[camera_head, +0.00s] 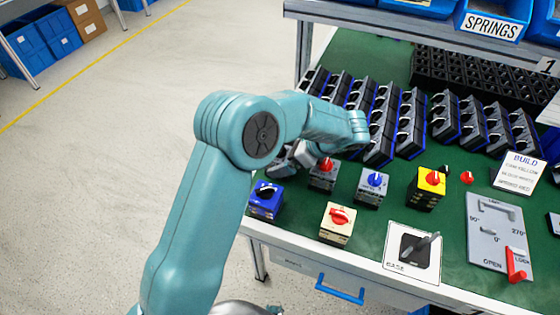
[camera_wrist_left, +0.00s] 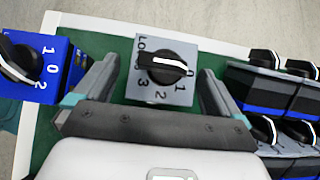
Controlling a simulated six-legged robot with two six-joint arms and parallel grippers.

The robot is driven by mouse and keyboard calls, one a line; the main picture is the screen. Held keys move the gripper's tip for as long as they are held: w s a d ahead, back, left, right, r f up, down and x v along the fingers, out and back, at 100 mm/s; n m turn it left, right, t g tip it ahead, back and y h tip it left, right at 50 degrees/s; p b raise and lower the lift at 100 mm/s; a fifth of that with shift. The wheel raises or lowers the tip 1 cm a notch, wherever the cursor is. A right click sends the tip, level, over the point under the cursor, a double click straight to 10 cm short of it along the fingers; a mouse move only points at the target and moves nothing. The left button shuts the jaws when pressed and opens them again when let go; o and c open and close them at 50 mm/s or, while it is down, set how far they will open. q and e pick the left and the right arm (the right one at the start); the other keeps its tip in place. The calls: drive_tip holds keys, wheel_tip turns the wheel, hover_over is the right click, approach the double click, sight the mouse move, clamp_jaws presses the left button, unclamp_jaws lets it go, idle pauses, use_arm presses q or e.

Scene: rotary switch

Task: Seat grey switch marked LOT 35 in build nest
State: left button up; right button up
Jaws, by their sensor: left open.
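My left gripper (camera_head: 287,158) is low over the table's far left part, partly hidden behind my left arm. In the left wrist view its open fingers (camera_wrist_left: 160,82) stand on either side of a grey switch (camera_wrist_left: 182,93). This switch has a black knob with a white pointer, numbers around it and lettering starting "LO"; the lot number is not readable. Gaps show between fingers and switch. I cannot make out this switch in the head view. A grey fixture (camera_head: 487,247) with angle marks, OPEN and LOCK lettering and a red lever lies at right; whether it is the build nest is unclear.
Racked rows of switches (camera_head: 411,125) fill the back. A white plate (camera_head: 413,252) bears a lever.

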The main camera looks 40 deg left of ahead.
use_arm(q)
drive_tip(key=shift+x, duration=0.95)
drive_tip(key=shift+w, duration=0.1)
drive_tip(key=c, duration=1.2)
